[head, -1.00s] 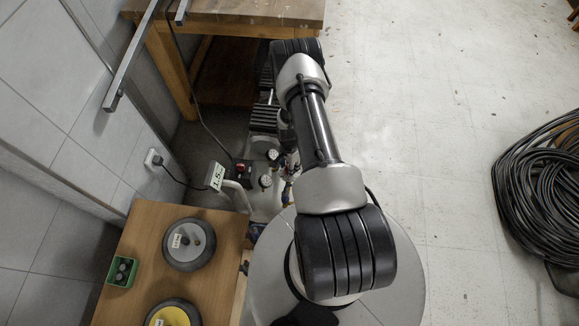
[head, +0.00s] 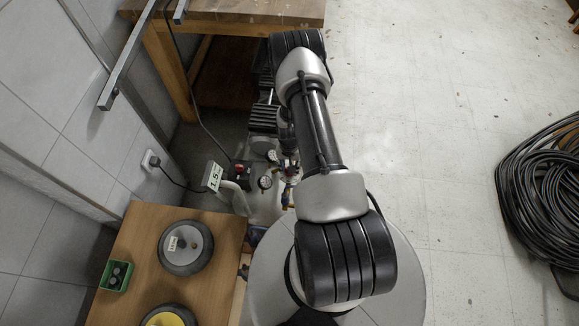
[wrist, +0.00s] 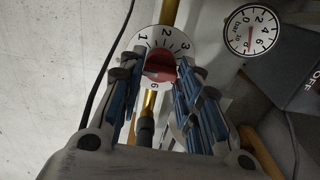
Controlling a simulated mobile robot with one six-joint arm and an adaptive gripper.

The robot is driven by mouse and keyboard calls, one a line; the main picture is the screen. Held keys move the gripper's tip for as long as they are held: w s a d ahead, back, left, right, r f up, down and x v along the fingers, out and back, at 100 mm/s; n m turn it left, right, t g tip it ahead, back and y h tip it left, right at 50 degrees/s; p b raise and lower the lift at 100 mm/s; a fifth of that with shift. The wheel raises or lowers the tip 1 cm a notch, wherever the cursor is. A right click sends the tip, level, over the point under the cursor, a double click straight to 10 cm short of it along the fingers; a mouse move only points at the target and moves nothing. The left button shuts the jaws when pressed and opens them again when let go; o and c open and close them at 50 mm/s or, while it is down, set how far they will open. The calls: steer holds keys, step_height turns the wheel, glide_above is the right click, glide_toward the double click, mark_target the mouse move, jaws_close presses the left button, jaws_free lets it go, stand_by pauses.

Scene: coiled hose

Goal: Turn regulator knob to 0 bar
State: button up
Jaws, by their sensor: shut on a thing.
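The red regulator knob (wrist: 160,62) sits in the middle of a round white dial (wrist: 183,36) with black numbers, in the wrist view. The numbers 1, 2 and 3 show along its top and a 6 below the knob. A pale mark shows on the knob's lower left, but its exact reading is hard to tell. My gripper (wrist: 157,68) is shut on the knob, with one blue-padded finger on each side.
A pressure gauge (wrist: 251,30) is right of the dial. The compressor (head: 262,200) stands beside a wooden stand (head: 140,235) carrying wheels and a green box (head: 116,276). A wooden bench (head: 225,12) is behind. A coiled black hose (head: 545,190) lies right; floor between is clear.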

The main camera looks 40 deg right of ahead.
steer(key=shift+n, duration=0.3)
steer(key=o, duration=1)
steer(key=shift+o, duration=0.2)
steer(key=shift+r, duration=0.1)
step_height(320, 180, up, 12)
stand_by(0.5)
